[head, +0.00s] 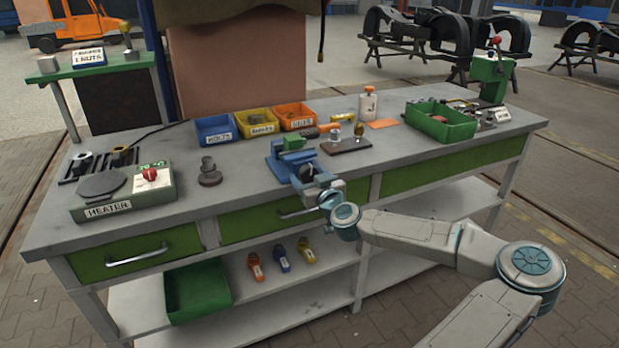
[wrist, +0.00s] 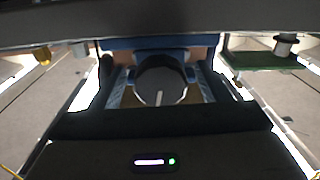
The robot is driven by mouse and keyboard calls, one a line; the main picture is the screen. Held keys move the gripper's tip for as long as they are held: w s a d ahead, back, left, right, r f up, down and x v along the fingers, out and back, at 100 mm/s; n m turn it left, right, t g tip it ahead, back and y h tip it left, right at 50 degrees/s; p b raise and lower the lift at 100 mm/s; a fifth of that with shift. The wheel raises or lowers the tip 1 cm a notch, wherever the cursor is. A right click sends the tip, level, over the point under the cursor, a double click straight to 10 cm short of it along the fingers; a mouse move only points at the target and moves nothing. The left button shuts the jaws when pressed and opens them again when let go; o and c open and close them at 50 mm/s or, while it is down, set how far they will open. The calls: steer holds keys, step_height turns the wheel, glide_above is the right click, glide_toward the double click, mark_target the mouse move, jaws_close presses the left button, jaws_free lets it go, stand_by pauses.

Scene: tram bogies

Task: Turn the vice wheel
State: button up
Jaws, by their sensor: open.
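The blue vice (head: 284,166) stands at the front edge of the bench, left of centre, with a green block (head: 293,143) at its top. My gripper (head: 312,186) is right at the front of the vice in the head view and hides the wheel there. In the wrist view a round dark vice wheel (wrist: 160,82) with a pale line on its face sits in the middle. My gripper is open, and its fingers appear to lie on either side of the wheel. I cannot tell whether they touch it.
On the grey bench (head: 240,190), a heater (head: 125,195) stands left, with a dark stepped part (head: 209,172) nearer the vice. Blue, yellow and orange bins (head: 298,116) stand behind. A dark board (head: 345,146) and green tray (head: 440,120) lie right. A drawer handle (head: 137,256) juts out.

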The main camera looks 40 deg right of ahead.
steer(key=c, duration=1)
steer(key=shift+m, duration=0.4)
